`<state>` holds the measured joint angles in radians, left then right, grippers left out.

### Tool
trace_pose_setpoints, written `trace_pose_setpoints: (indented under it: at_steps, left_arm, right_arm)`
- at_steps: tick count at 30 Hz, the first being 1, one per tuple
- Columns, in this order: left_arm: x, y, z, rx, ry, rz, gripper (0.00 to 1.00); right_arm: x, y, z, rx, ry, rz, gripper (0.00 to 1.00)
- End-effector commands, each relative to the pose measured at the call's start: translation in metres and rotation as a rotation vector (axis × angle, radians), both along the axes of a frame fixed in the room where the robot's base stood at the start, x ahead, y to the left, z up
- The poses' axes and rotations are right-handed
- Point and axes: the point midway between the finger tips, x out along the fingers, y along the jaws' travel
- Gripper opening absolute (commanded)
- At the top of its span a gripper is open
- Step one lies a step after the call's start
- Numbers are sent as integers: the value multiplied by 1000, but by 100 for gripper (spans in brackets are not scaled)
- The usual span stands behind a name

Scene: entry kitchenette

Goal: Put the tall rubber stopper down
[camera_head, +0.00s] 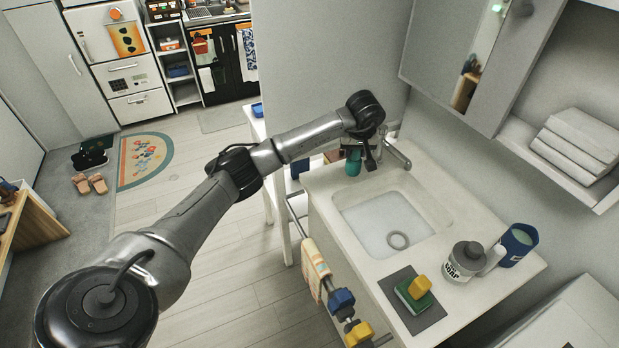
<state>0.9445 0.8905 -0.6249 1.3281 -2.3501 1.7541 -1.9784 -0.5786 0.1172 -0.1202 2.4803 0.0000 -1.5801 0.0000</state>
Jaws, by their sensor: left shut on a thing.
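My left arm reaches from the lower left to the far end of the sink counter (325,188). My left gripper (369,163) points down there, just left of the faucet (397,152), and is shut on the tall rubber stopper. The stopper is small and mostly hidden by the dark gripper, so its outline and its gap to the counter cannot be told. A teal object (353,163) is close beside the fingers on the left. My right gripper is not in view.
Nearer are a soap bottle (462,264), a blue cup (517,244) and a dark mat (425,322) with a green and yellow sponge (413,294). A towel (315,270) hangs on the front rail.

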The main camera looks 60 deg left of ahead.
Motion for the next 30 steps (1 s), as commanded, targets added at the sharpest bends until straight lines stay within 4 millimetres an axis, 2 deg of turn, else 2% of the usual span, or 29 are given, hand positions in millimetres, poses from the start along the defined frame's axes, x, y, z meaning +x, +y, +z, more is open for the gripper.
trace_pose_setpoints:
  at_steps: [5,15,21,30]
  left_arm:
    - [-6,10,-7,-1,2,59,0]
    - [-27,73,-47,-2,3,68,0]
    - [-35,100,-63,-2,1,65,0]
    - [-38,111,-72,-1,-1,61,0]
  right_arm:
    - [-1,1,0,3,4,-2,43]
    - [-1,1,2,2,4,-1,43]
    - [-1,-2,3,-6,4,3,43]
    - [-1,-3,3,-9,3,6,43]
